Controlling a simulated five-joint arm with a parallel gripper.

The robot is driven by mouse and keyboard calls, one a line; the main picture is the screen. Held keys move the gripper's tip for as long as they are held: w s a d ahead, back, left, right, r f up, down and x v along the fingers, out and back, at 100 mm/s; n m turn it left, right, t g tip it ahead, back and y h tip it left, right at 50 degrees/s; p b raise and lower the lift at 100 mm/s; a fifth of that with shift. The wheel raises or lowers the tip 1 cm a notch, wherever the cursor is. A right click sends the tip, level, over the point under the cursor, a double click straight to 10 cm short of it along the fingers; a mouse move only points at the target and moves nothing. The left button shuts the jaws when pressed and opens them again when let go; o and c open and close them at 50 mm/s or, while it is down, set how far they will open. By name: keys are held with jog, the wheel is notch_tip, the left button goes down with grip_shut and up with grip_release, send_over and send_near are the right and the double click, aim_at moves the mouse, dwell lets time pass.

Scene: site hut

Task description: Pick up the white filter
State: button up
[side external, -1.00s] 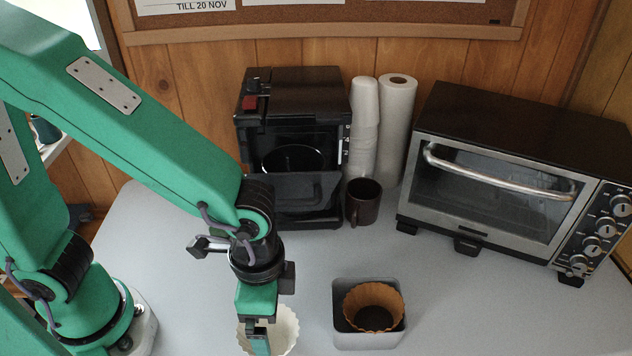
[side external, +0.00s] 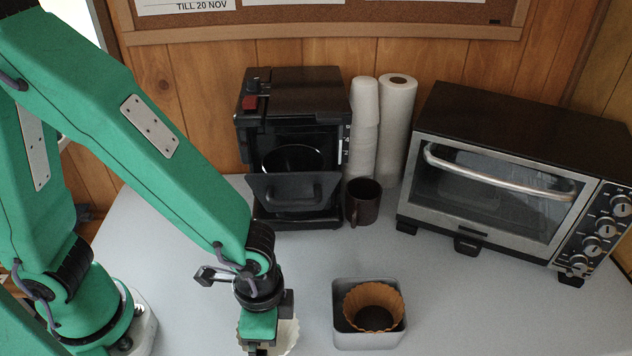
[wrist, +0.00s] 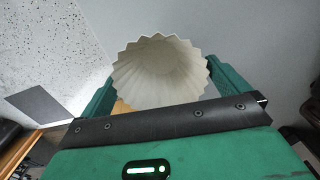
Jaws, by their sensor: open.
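The white filter (side external: 288,335) is a fluted paper cup near the front edge of the side external view, partly hidden behind my gripper (side external: 262,342). In the wrist view the white filter (wrist: 160,75) shows its pleated rim and inside. It lies between my two green fingers there, one on each side. My gripper is open. I cannot tell whether either finger touches the paper. The fingertips are hard to make out in the side external view.
A grey square container (side external: 368,340) holding a brown filter (side external: 374,304) stands to the right of my gripper. A black coffee machine (side external: 293,110), a dark mug (side external: 362,201), stacked white cups (side external: 364,125), a paper roll (side external: 396,130) and a toaster oven (side external: 510,185) stand behind.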

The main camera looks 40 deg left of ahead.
jog(key=shift+f, duration=0.4)
jog(key=c, duration=0.6)
